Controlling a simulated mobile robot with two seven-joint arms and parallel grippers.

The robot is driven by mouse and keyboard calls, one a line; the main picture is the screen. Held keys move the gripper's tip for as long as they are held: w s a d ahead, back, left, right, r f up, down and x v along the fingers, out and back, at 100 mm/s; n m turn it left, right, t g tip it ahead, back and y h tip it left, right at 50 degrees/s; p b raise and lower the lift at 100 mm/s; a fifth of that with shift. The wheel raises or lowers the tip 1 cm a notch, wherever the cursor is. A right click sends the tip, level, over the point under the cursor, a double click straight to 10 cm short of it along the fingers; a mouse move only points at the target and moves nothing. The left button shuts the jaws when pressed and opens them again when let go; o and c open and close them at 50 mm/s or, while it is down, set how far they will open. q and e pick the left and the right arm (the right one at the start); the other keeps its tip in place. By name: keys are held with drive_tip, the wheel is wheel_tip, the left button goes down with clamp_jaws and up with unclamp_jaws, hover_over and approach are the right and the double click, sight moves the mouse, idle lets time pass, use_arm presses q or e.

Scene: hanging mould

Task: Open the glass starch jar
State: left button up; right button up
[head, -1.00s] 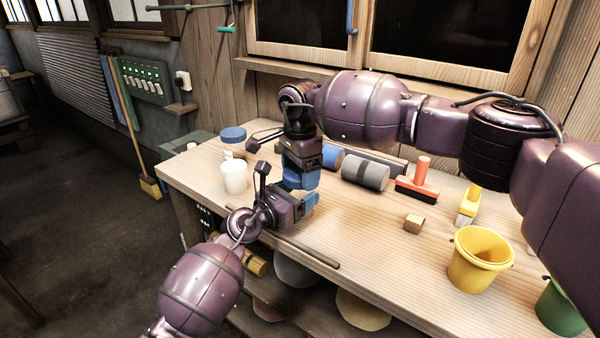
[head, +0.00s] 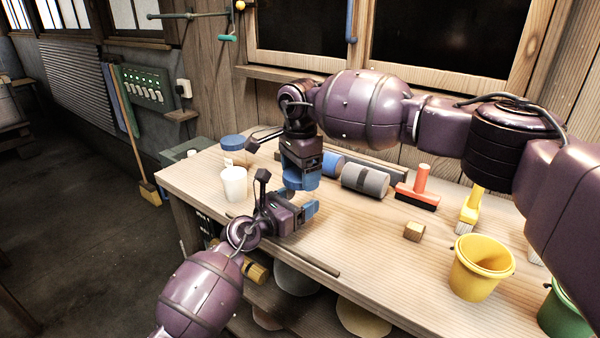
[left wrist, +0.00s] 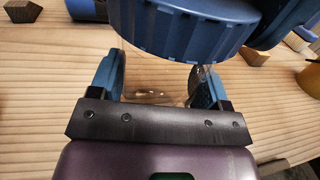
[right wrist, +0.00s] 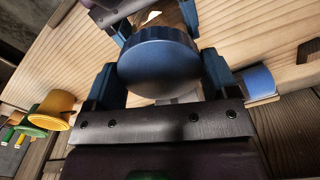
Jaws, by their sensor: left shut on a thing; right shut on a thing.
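The glass starch jar (left wrist: 155,82) is clear and stands between the fingers of my left gripper (head: 304,208), which is shut on its body. Its round blue ribbed lid (left wrist: 185,32) is above the glass in the left wrist view. My right gripper (head: 303,181) comes from above and is shut on the lid, which also shows between its fingers in the right wrist view (right wrist: 160,66). In the head view the grippers hide most of the jar. I cannot tell if the lid still touches the glass rim.
A grey roller (head: 365,181), red-handled brush (head: 419,190), wooden block (head: 414,231) and yellow bucket (head: 480,267) are to the right. A dark rod (head: 308,262) lies near the front edge.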

sight(300, 173)
drive_tip(key=shift+r, duration=1.95)
use_arm(q)
drive_tip(key=o, duration=1.8)
